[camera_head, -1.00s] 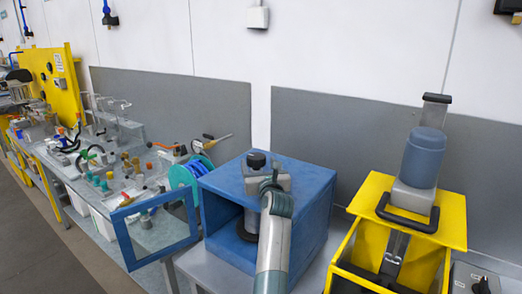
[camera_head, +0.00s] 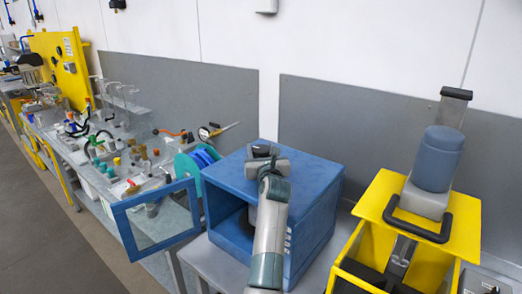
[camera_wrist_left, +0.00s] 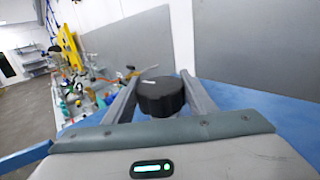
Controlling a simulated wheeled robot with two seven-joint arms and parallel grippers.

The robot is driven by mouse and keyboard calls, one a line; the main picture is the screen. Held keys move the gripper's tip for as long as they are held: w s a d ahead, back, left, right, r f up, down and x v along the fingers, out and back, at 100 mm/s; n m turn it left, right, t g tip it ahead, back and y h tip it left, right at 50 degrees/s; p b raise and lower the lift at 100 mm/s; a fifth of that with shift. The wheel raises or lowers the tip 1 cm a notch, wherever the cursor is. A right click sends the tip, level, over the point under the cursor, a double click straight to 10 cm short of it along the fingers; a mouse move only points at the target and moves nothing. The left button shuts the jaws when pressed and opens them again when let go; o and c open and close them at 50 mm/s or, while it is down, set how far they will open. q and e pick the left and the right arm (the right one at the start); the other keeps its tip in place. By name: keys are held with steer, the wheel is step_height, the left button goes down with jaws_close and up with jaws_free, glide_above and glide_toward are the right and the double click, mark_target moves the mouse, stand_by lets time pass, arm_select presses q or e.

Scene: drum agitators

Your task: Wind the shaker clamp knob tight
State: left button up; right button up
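The black shaker clamp knob (camera_wrist_left: 161,95) is round, with a small pale mark on its top. It stands above the top of a blue open-fronted box (camera_head: 318,172). In the left wrist view it sits between the two fingers of my left gripper (camera_wrist_left: 160,88), with hardly any gap on either side. I cannot tell whether the fingers touch it. In the head view my left gripper (camera_head: 266,163) is at the knob, and the arm hides the front of the box and much of the shaker inside. My right gripper is not in view.
The box's framed door (camera_head: 128,238) stands swung open to the left. A yellow stand (camera_head: 446,213) with a blue-grey cylinder (camera_head: 438,160) is at the right. A teal-and-blue reel (camera_head: 188,168) and a cluttered bench (camera_head: 75,150) lie to the left. A grey panel stands behind.

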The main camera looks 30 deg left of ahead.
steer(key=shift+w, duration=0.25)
arm_select(q)
steer(key=shift+m+t+h, duration=0.8)
steer(key=shift+m+h, duration=0.1)
steer(key=shift+h, duration=0.1)
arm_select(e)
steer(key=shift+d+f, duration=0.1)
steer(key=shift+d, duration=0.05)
arm_select(q)
steer(key=shift+m+t+h, duration=1.1)
steer(key=shift+m+h, duration=0.4)
steer(key=shift+h, duration=0.7)
